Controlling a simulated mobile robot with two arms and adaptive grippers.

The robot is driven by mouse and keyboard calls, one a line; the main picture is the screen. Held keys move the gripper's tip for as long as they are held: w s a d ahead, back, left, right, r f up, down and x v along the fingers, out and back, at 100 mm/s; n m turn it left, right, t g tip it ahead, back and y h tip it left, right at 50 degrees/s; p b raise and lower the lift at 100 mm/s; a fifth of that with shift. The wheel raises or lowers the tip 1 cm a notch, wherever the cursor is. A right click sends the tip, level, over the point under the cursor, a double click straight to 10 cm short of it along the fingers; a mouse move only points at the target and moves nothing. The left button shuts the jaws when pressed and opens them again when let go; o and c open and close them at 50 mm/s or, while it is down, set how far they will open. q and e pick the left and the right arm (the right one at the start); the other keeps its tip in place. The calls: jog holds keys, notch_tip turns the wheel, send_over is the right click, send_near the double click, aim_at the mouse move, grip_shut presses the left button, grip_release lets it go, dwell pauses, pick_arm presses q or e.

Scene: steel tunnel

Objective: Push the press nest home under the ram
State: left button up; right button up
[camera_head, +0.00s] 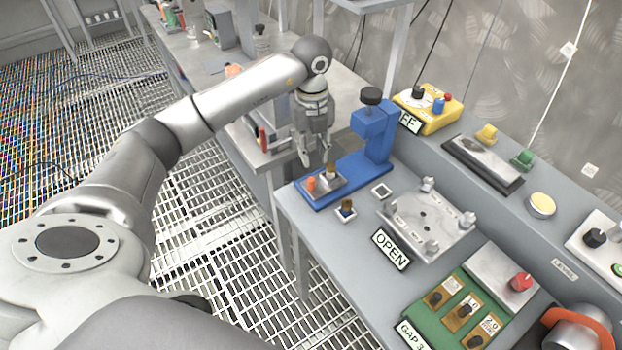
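The blue press (374,135) stands on the grey bench, with a black knob on top and a long blue base reaching toward the front left. The press nest (325,187), a small grey metal block, sits on the outer part of that base, out in front of the ram column. It carries an orange knob (311,184) and a brass-coloured piece (331,169). My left gripper (317,160) points down just above the nest, its fingers apart and nothing seen between them. Whether a fingertip touches the brass piece I cannot tell.
An OPEN sign (391,250), a grey plate with posts (428,222) and a green gauge panel (455,310) occupy the bench nearer me. A yellow control box (428,108) stands behind the press. A small brass-topped part (346,209) sits beside the press base.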

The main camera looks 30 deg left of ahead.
aim_at(312, 178)
pick_arm(q)
jog(key=shift+a+f, duration=0.1)
jog(key=shift+a, duration=0.15)
notch_tip(312, 178, down, 10)
jog(key=shift+f+p, duration=0.25)
jog(key=shift+p, duration=0.7)
grip_shut()
jog(key=shift+d, duration=0.1)
